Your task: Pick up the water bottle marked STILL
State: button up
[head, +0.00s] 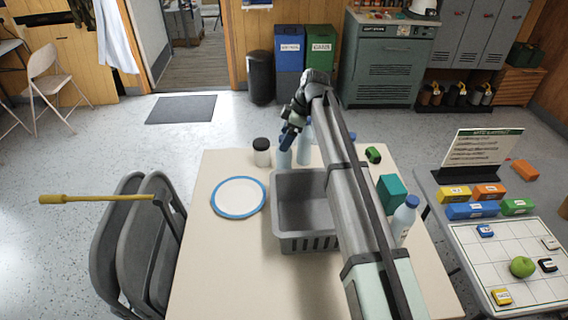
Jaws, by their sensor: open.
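Several water bottles with blue caps stand on the cream table (213,290). One bottle (285,153) stands right below my gripper (288,136), at the table's far side. A second bottle (304,148) stands just right of it, partly behind my arm. A third bottle (403,222) stands at the table's right side, right of my arm. No marking can be read on any bottle, so I cannot tell which is STILL. My gripper is open, with its fingers close to the first bottle's top. I cannot tell whether they touch it.
A grey bin (290,242) stands mid-table, partly covered by my arm. A blue-rimmed plate (238,196) and a dark-lidded jar (262,153) are to its left. A teal box (391,191) and green item (373,154) are to the right. The table's front left is clear.

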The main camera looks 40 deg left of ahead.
aim_at(284, 160)
jog(key=x, duration=0.4)
jog(key=shift+c, duration=0.4)
grip_shut()
dwell(0.4)
